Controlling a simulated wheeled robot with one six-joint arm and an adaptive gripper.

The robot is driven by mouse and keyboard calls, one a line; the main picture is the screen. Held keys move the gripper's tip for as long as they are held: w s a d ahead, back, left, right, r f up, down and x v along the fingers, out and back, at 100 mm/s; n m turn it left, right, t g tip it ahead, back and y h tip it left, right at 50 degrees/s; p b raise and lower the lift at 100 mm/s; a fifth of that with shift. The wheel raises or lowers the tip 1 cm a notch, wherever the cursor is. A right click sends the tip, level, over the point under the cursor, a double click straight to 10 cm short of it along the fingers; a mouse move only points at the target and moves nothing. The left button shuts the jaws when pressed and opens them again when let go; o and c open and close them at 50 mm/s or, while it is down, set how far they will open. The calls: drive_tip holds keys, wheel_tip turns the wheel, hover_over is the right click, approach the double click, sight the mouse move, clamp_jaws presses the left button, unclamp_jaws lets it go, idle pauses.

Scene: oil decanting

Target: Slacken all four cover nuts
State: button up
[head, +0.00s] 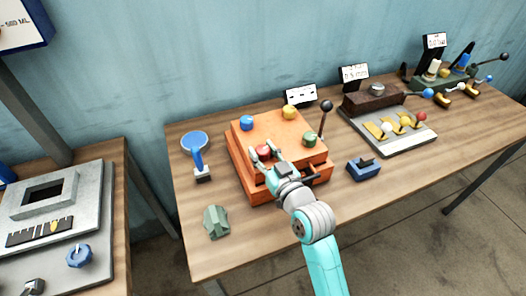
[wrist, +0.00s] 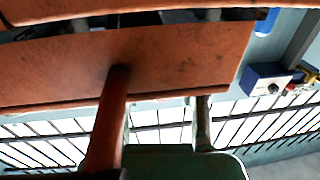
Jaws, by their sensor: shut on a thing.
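An orange box (head: 243,177) stands on the wooden bench, with a raised cover. Four coloured nuts sit on its top: blue (head: 247,122) at the back left, yellow (head: 289,112) at the back right, green (head: 310,139) at the front right and red (head: 263,151) at the front left. My gripper (head: 263,157) is shut on the red nut, with its fingers on either side. The wrist view shows an orange surface (wrist: 170,65) close up; the nut and the grip cannot be made out there. Whether any nut is loose cannot be told.
A lever with a black knob (head: 326,106) rises at the box's right. A small blue block (head: 364,169) and a grey tray (head: 401,145) are to the right.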

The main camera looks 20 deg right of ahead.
drive_tip(key=shift+f+n+g+y, duration=0.1)
drive_tip(key=shift+n+g+y, duration=0.4)
drive_tip(key=shift+n+y, duration=1.15)
drive_tip(key=o, duration=1.2)
drive_tip(key=shift+m+y, duration=0.35)
drive_tip(key=shift+c, duration=0.2)
drive_tip(key=v, duration=1.2)
